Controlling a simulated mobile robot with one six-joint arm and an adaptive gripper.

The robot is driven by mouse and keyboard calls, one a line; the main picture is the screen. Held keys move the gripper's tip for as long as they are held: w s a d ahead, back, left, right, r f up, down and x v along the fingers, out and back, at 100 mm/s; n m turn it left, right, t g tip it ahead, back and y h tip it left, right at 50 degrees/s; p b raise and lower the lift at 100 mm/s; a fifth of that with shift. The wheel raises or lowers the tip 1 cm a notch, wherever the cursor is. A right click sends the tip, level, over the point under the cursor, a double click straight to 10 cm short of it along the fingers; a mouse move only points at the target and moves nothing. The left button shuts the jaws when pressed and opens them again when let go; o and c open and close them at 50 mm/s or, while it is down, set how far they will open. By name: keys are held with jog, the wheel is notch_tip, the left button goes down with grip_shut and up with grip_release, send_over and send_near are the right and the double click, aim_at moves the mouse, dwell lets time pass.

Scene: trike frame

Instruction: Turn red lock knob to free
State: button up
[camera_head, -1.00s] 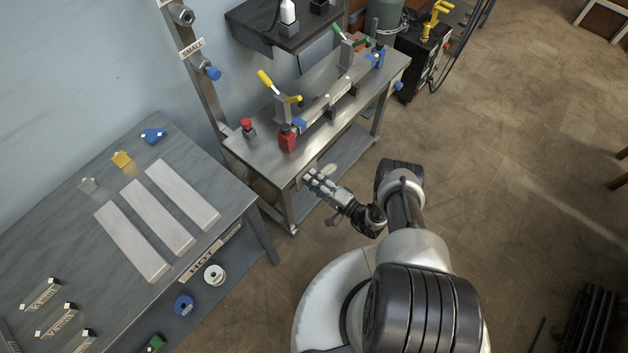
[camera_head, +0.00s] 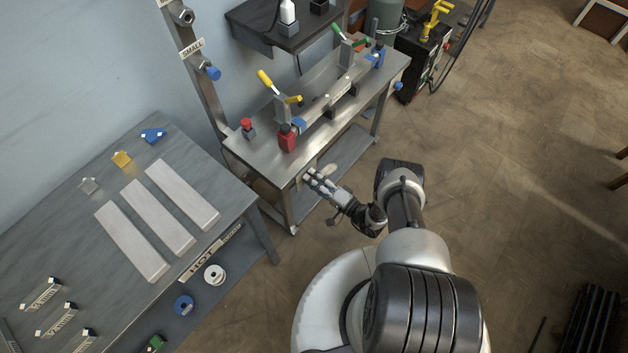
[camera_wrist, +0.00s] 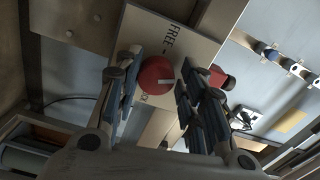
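The red lock knob (camera_wrist: 156,76) is round, with a pale pointer mark pointing to the right in the wrist view. It sits on a pale plate (camera_wrist: 187,42) lettered FREE above the knob; part of another word shows below it. My gripper (camera_wrist: 157,92) has one finger on each side of the knob, spread apart, with narrow gaps seeming to remain. Contact is hard to judge. In the head view my gripper (camera_head: 311,180) is at the near end of the metal bench (camera_head: 262,160), below its top; the knob is not visible there.
A grey table (camera_head: 75,215) with several pale bars stands to the left. The floor to the right is open.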

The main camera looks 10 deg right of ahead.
jog(key=shift+o, duration=1.4)
jog(key=shift+f, duration=0.1)
jog(key=shift+s, duration=0.1)
jog(key=v, duration=1.2)
